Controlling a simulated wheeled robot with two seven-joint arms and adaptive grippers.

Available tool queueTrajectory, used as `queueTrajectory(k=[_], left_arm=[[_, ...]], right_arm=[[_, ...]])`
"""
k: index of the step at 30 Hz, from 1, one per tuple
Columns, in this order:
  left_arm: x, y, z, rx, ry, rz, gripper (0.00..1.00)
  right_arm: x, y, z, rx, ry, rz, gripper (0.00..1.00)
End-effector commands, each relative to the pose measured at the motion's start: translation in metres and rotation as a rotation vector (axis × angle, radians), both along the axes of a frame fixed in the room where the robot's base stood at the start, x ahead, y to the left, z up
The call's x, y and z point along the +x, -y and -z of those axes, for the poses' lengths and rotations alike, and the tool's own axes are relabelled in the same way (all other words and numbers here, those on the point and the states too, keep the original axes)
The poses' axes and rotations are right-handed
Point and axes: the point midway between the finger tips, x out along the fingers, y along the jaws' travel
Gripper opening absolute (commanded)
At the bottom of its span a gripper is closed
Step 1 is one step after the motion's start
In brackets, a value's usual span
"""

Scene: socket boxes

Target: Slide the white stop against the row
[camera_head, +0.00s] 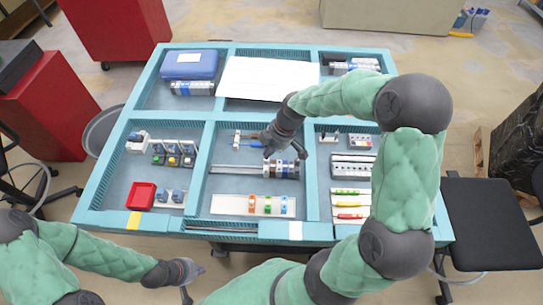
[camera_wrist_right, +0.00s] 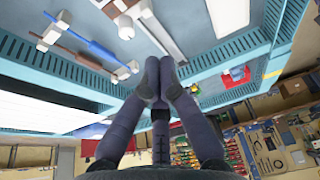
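A silver rail (camera_head: 233,169) runs left to right in the middle compartment. A row of grey, dark and blue modules (camera_head: 285,169) sits on its right part. A small pale piece, apparently the white stop (camera_head: 266,162), is at the row's left end; any gap to the row is too small to tell. My right gripper (camera_head: 269,150) is just above that end. In the right wrist view its fingertips (camera_wrist_right: 160,64) are nearly together with nothing visible between them, over the bare rail (camera_wrist_right: 157,30). My left gripper (camera_head: 196,270) is in front of the table, away from the rail; its fingers are unclear.
The teal table (camera_head: 100,190) is divided by raised walls. A white strip with coloured blocks (camera_head: 235,204) lies in front of the rail. A blue-handled tool (camera_head: 251,146) lies behind it. A red tray (camera_head: 140,196) is at left. My right arm hides part of the right compartments.

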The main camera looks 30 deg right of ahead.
Motion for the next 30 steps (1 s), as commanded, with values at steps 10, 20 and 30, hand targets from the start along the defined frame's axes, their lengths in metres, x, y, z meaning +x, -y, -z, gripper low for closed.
queueTrajectory(k=[10, 20, 30], left_arm=[[0.0, 0.0, 0.003, 0.0, 0.0, 0.0, 0.0], [0.0, 0.0, 0.013, 0.0, 0.0, 0.0, 0.0], [0.0, 0.0, 0.019, 0.0, 0.0, 0.0, 0.0]], right_arm=[[0.022, -0.036, 0.01, 0.001, -0.003, -0.002, 0.0], [0.032, -0.051, 0.064, 0.001, -0.003, -0.002, 0.0], [0.028, -0.042, 0.095, 0.0, 0.001, 0.003, 0.0]])
